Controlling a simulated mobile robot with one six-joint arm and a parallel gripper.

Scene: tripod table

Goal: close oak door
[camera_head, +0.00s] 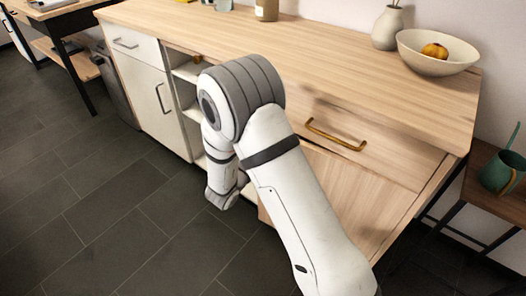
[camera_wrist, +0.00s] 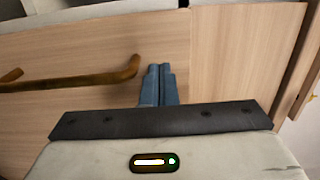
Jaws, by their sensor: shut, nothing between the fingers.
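The oak door (camera_head: 350,190) is the light wood panel low at the right end of the cabinet, below a drawer front. It appears to stand out from the cabinet, but my arm covers much of it, so I cannot tell how far. In the wrist view, a wood panel (camera_wrist: 80,50), probably this door, fills most of the picture. A bronze bar handle (camera_wrist: 90,80) is on it at the left. My gripper (camera_wrist: 160,68) is shut and empty, just right of the handle's end and in front of the panel; contact is unclear. My arm hides its fingers in the head view.
Above the door is a drawer with a brass handle (camera_head: 335,134). Open shelves (camera_head: 187,72) and a white door (camera_head: 150,98) lie left. A bowl (camera_head: 438,54) and vase (camera_head: 387,28) stand on the countertop. A side table (camera_head: 505,196) with a teal pot is right. The left floor is clear.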

